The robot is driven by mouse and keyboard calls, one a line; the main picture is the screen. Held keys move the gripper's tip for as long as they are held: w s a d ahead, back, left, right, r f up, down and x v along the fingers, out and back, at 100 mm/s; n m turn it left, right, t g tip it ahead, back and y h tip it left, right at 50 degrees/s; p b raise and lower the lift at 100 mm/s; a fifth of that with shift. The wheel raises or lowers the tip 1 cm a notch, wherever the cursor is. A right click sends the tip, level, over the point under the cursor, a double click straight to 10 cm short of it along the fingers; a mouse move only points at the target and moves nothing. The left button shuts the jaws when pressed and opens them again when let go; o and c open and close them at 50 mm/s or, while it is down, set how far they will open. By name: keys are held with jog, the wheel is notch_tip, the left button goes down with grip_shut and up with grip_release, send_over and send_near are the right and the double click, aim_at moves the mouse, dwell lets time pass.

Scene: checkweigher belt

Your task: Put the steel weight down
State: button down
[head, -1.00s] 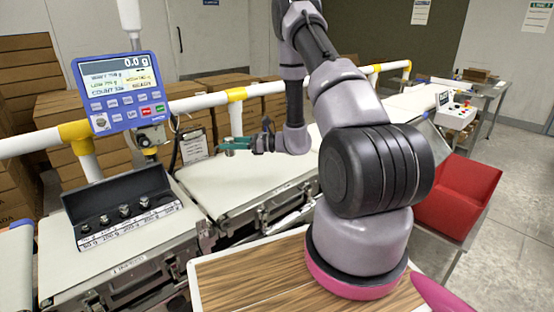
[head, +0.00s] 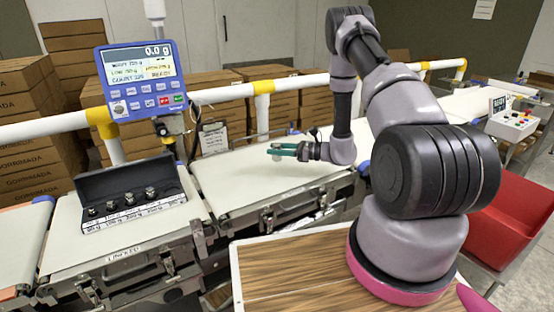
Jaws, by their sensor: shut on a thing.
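My gripper (head: 283,150), with teal fingers, points left above the pale belt (head: 240,185) of the middle conveyor section. It is shut on the steel weight (head: 277,156), a small silvery piece at the fingertips, mostly hidden by them. The weight appears held above the belt; the exact gap cannot be told. An open black weight case (head: 88,187) with several steel weights in its front row stands on the left conveyor section, well left of my gripper.
A blue scale display (head: 140,80) reads 0.0 g above the case. A white rail (head: 230,92) with yellow joints runs behind the belts. A red bin (head: 510,215) and a white button box (head: 512,125) stand at right. Belt around my gripper is clear.

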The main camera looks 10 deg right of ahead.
aim_at(276, 158)
jog(key=shift+f, duration=1.85)
jog(key=shift+f, duration=0.1)
jog(key=shift+c, duration=1.9)
grip_release()
jog(key=shift+f, duration=0.1)
jog(key=shift+a, duration=0.1)
